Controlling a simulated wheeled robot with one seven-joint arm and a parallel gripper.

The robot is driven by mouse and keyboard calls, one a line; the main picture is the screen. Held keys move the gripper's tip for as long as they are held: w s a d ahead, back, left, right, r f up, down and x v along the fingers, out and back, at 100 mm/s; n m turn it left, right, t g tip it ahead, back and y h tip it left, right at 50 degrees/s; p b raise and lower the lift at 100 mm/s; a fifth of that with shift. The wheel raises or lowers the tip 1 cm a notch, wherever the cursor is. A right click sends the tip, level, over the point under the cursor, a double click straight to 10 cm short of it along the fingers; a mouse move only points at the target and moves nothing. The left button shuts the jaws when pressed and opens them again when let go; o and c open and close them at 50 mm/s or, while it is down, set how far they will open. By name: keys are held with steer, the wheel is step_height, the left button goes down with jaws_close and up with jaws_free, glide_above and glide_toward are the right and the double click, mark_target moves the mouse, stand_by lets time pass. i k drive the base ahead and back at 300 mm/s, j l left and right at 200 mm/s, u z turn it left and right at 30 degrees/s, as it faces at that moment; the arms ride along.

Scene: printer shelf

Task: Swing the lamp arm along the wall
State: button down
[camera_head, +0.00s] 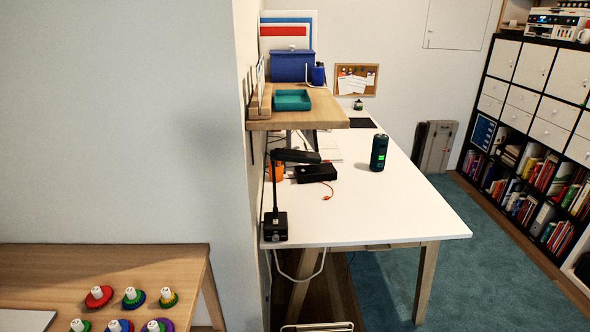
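A black lamp (275,198) stands upright on the near left corner of a white desk (400,215), close beside the wall edge (243,180). Its square base (275,228) rests on the desk top. A thin post rises from it, and the dark lamp head (297,156) points to the right, below the wooden shelf. The joint between post and head is small and hard to make out. My gripper is not in view.
The wooden shelf (335,112) overhangs the desk's left side. An orange cup (277,173) and a black box (316,174) sit behind the lamp; a dark cylinder (379,153) stands farther right. A low wooden table (110,262) holds several colored discs. Teal carpet (470,265) is clear at right.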

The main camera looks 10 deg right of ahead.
mark_target(275, 208)
steer(key=i+u, duration=0.15)
steer(key=u, duration=0.2)
steer(key=i+u, duration=0.2)
steer(key=u, duration=0.2)
steer(key=i+u, duration=0.15)
steer(key=u, duration=0.2)
